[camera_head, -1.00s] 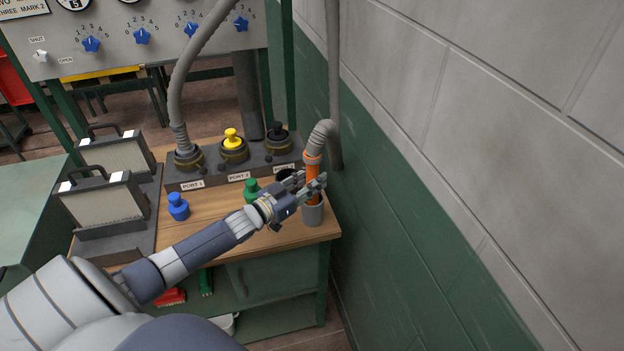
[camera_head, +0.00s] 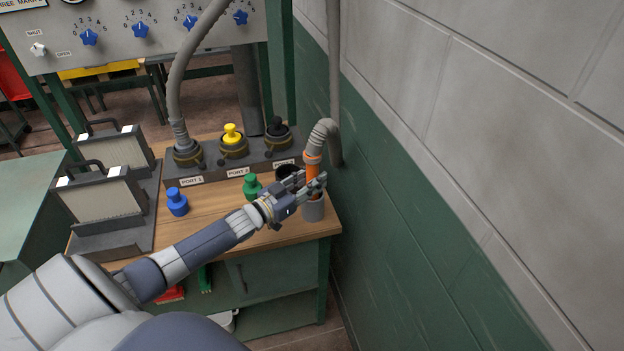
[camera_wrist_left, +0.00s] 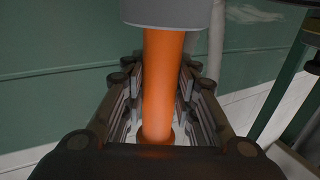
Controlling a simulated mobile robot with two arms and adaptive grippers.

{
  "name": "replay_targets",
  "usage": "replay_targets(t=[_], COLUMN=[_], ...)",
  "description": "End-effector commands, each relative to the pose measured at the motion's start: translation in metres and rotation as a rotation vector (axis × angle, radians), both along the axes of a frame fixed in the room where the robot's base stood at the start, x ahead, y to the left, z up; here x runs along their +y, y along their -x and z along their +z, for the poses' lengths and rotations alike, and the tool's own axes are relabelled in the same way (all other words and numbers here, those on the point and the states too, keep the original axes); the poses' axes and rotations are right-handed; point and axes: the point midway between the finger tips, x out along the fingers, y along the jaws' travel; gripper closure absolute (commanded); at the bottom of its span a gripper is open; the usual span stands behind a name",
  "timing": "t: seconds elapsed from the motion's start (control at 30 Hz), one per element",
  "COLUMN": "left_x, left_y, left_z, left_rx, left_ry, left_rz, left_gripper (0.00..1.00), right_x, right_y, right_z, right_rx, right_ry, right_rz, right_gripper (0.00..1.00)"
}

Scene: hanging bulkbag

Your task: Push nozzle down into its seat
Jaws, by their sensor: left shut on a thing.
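The orange nozzle (camera_head: 312,171) stands upright at the table's right front corner, with a ribbed grey hose joined to its top. Its lower end meets the grey cup-shaped seat (camera_head: 314,211); how deep it sits inside I cannot tell. My left gripper (camera_head: 316,184) reaches in from the left and is shut on the nozzle, just above the cup. In the left wrist view the nozzle (camera_wrist_left: 163,85) runs between the finger pads, and the grey cup (camera_wrist_left: 178,12) is at the top edge. My fingers hide part of the nozzle. My right gripper is not in view.
A green plug (camera_head: 252,187) and a blue plug (camera_head: 177,202) stand on the wooden table left of my gripper. The port block (camera_head: 210,170) with yellow and black plugs lies behind. The green and grey wall (camera_head: 420,190) is close on the right.

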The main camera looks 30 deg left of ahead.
Motion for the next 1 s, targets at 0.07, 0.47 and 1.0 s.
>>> replay_targets(t=[0.07,0.47,1.0], left_x=[0.000,0.000,0.008], left_y=[0.000,0.001,0.035], left_z=[-0.002,-0.002,-0.004], left_rx=[0.003,0.004,0.008], left_ry=[0.000,0.000,-0.001], left_rz=[0.000,0.001,0.000], left_gripper=[1.00,0.50,0.50], right_x=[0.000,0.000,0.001], right_y=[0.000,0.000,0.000], right_z=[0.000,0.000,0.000], right_rx=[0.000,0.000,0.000], right_ry=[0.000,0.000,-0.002], right_rz=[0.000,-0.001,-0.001], right_gripper=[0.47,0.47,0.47])
